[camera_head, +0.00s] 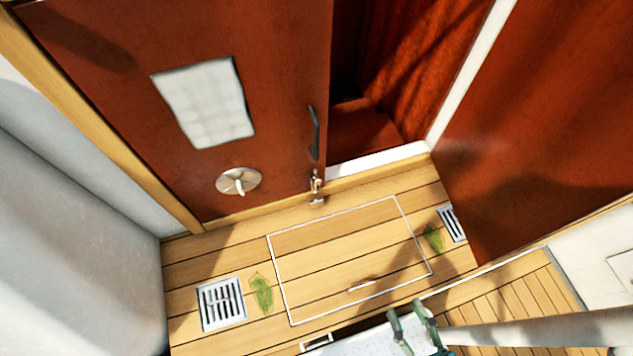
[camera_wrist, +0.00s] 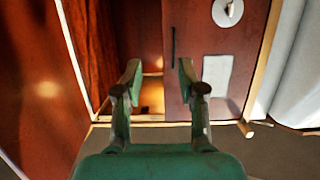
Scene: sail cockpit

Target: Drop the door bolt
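The door bolt (camera_head: 316,184) is a small metal fitting at the lower right edge of the red-brown door (camera_head: 275,70), close to the wooden sill. I cannot tell whether its pin is up or down. I cannot make it out in the wrist view. The door's dark handle (camera_head: 314,132) is just above it and also shows in the wrist view (camera_wrist: 173,45). My gripper (camera_head: 408,314) is at the bottom right in the head view, well apart from the bolt. Its green fingers stand apart with nothing between them in the wrist view (camera_wrist: 160,72).
A round metal disc with a knob (camera_head: 238,182) and a white panel (camera_head: 205,103) are on the door. A dark opening lies right of the door. The plank floor holds an outlined hatch (camera_head: 350,245), grates (camera_head: 221,303) and green patches. A white bench (camera_head: 70,230) stands left.

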